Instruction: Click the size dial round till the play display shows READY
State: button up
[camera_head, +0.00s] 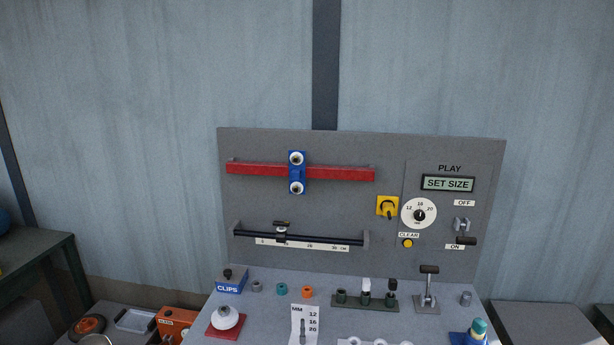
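The size dial (419,213) is a round white disc with a black knob at its centre, on the right part of the upright grey panel. It is marked 12, 16 and 20 around its upper edge. Where its pointer stands is too small to tell. The play display (447,184) sits above and to the right of the dial, under the word PLAY, and reads SET SIZE. My gripper is not in view.
Beside the dial are a yellow rotary switch (387,207), a yellow CLEAR button (407,243) and an ON/OFF lever (464,231). A black-handled lever (428,289) stands on the bench below. A red rail (340,173) crosses the panel's left. Space before the dial looks clear.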

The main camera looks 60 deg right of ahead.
aim_at(420, 215)
jog(key=k, duration=0.55)
jog(key=z, duration=3.2)
jog(key=k, duration=1.45)
jog(key=u, duration=0.55)
jog(key=i, duration=1.5)
jog(key=z, duration=0.05)
